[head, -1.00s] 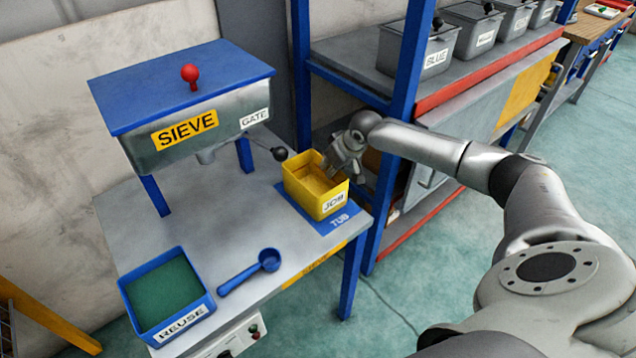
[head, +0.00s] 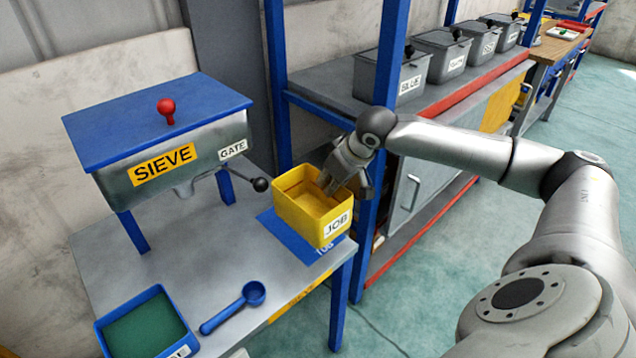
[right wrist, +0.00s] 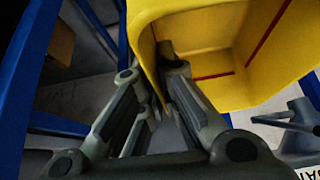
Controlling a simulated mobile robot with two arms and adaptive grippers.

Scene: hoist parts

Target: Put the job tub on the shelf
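The yellow job tub (head: 313,207), labelled JOB, is held a little above the blue TUB mat (head: 283,237) on the sieve table. My right gripper (head: 338,188) is shut on the tub's right wall, with one finger inside and one outside. In the right wrist view the tub (right wrist: 205,40) fills the upper right, its wall between the fingers of the gripper (right wrist: 155,75). A red line runs along its inner walls and the inside looks empty. The shelf (head: 340,85) stands behind and to the right, with grey lidded bins on it. My left gripper is not in view.
The sieve (head: 170,150) with its gate lever stands left of the tub. A blue scoop (head: 235,308) and the green-filled REUSE tray (head: 145,325) lie at the table front. A blue shelf post (head: 388,70) rises close by the gripper. The shelf's left end is bare.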

